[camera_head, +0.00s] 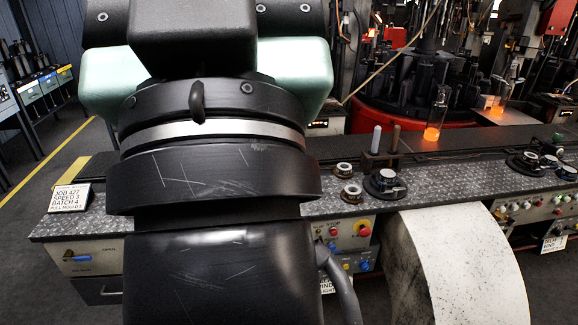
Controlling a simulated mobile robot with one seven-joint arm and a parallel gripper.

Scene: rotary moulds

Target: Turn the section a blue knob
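A control panel (320,243) sits on the front of the long metal bench, just right of my arm. It carries a red button on a yellow base and several small blue controls. One blue knob (364,265) is low on the panel's right side, and another blue control (331,246) is higher and further left. I cannot read which section either belongs to. My black arm fills the middle of the view and hides the panel's left part. My gripper is not in view.
A pale speckled curved piece (460,262) stands right of the panel. Another control panel (540,207) is at far right. Round fittings and two upright pegs stand on the bench top (235,212). A glowing bottle (435,118) stands behind. The floor at left is open.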

